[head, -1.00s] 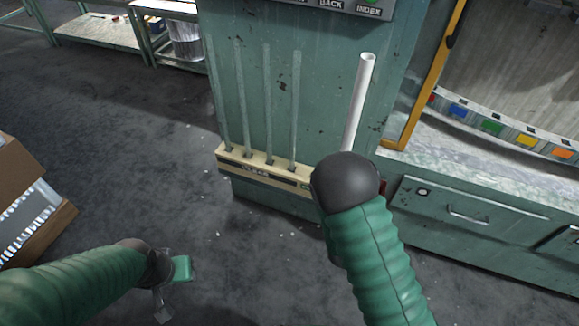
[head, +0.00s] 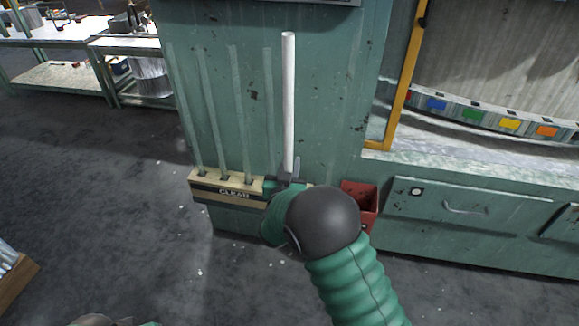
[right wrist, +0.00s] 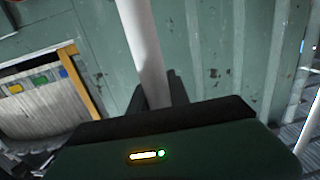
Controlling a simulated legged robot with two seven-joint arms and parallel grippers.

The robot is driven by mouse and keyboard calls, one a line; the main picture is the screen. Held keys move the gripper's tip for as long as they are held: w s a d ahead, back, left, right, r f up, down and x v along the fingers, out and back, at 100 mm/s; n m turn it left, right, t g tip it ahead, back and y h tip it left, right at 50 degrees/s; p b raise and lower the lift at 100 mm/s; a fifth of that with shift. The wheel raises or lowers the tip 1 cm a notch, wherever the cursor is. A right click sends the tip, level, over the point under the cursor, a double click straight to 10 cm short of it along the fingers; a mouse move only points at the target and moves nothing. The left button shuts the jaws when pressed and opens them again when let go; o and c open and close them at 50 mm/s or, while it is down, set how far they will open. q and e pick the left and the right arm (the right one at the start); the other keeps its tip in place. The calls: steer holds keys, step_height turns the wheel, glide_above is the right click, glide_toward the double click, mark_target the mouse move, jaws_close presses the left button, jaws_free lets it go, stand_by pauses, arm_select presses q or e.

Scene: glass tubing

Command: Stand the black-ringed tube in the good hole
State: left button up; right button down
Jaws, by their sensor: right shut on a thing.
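A long white tube (head: 288,100) stands nearly upright in my right gripper (head: 288,182), which is shut on its lower part. In the right wrist view the tube (right wrist: 143,45) rises between the dark fingers (right wrist: 158,95). No black ring shows on its visible part; its lower end is hidden. A cream rack (head: 212,184) marked "CLEAN" is fixed low on the green cabinet, with several dark holes along its top. The gripper is at the rack's right end and hides that part. I cannot tell whether the tube touches the rack.
Several pale vertical strips (head: 239,105) rise above the rack holes; I cannot tell if they are glass or marks. A red bin (head: 361,203) is right of my right gripper. A drawer unit (head: 470,207) stands further right. Open floor lies to the left.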

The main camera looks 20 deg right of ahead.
steer(key=x, duration=0.5)
steer(key=d+b+x, duration=0.1)
steer(key=x, duration=0.9)
steer(key=shift+s+d+b, duration=0.15)
steer(key=shift+d+b, duration=0.15)
steer(key=shift+b, duration=0.05)
steer(key=shift+f+b, duration=2.5)
steer(key=shift+f, duration=1.65)
steer(key=c, duration=1.1)
jaws_free()
steer(key=shift+c, duration=0.2)
